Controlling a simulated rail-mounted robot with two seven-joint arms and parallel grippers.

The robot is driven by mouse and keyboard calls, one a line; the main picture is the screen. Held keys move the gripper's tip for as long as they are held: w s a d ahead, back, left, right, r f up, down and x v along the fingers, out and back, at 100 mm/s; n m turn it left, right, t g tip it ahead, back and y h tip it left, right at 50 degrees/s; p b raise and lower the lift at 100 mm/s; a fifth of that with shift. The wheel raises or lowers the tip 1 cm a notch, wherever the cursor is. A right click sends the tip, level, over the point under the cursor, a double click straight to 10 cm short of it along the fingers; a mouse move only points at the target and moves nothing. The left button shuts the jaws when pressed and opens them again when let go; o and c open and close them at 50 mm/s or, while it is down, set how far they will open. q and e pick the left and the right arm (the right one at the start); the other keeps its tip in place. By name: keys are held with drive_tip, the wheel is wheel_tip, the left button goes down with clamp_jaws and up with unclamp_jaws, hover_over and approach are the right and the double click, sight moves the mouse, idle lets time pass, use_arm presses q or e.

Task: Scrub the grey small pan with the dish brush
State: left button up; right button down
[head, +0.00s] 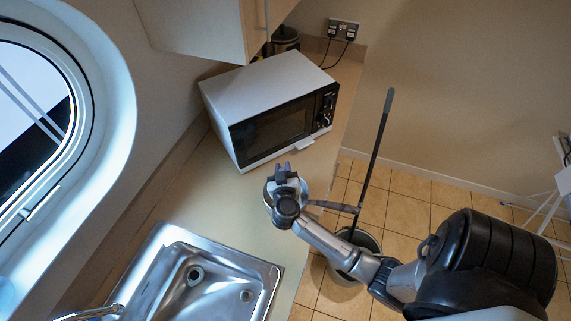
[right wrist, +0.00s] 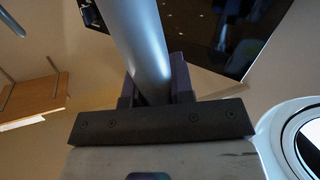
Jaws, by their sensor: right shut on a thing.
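My right gripper (head: 285,169) is over the counter in front of the microwave in the head view. In the right wrist view it is shut on a smooth grey rounded handle (right wrist: 140,45) between its dark fingers. Whether this handle belongs to the dish brush or the small pan, I cannot tell. A round grey thing (head: 269,190), possibly the pan, shows partly behind the gripper and wrist. A thin dark bar (head: 334,207) sticks out to the right there; what it belongs to is unclear. My left gripper is not in view.
A steel sink (head: 228,268) is set in the counter at lower left. A white microwave (head: 268,107) stands behind the gripper, below a wall cupboard (head: 200,28). A long dark stick (head: 377,150) rises from a bin (head: 345,262) on the tiled floor. Clear counter (head: 190,190) lies left of the gripper.

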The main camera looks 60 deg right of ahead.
drive_tip(key=shift+s+a+f, duration=0.15)
drive_tip(key=shift+a, duration=0.85)
drive_tip(key=w+d, duration=0.1)
drive_tip(key=d, duration=0.6)
drive_tip(key=shift+d, duration=0.15)
drive_tip(key=shift+w+r, duration=0.1)
drive_tip(key=shift+r, duration=0.15)
drive_tip(key=a+r, duration=0.3)
drive_tip(key=r, duration=1.1)
drive_tip(key=shift+s+a, duration=0.3)
drive_tip(key=shift+a, duration=0.05)
drive_tip(key=shift+r, duration=0.1)
